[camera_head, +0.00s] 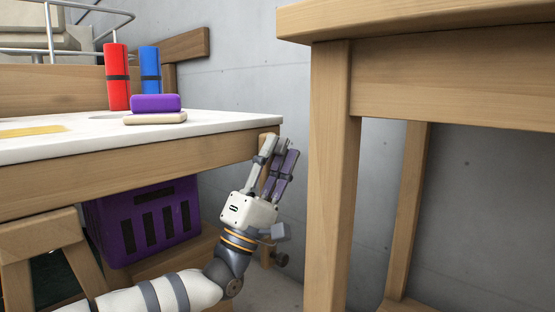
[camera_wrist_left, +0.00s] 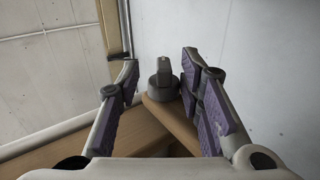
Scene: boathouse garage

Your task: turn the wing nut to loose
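The wing nut (camera_wrist_left: 164,82) is dark grey, with a round base and an upright wing, on the end of a wooden beam (camera_wrist_left: 172,122) in the left wrist view. My left gripper (camera_wrist_left: 160,70) is open, its purple-padded fingers on either side of the nut with a visible gap at the left finger. The right finger looks close to the nut; I cannot tell if it touches. In the head view my left gripper (camera_head: 277,146) is at the right corner of the white-topped bench (camera_head: 225,119), and the nut cannot be made out there. My right gripper is not in view.
On the bench stand a red cylinder (camera_head: 117,76), a blue cylinder (camera_head: 150,69) and a purple block (camera_head: 155,103) on a beige slab (camera_head: 155,118). A purple crate (camera_head: 148,222) is underneath. A wooden table (camera_head: 333,180) stands close on the right.

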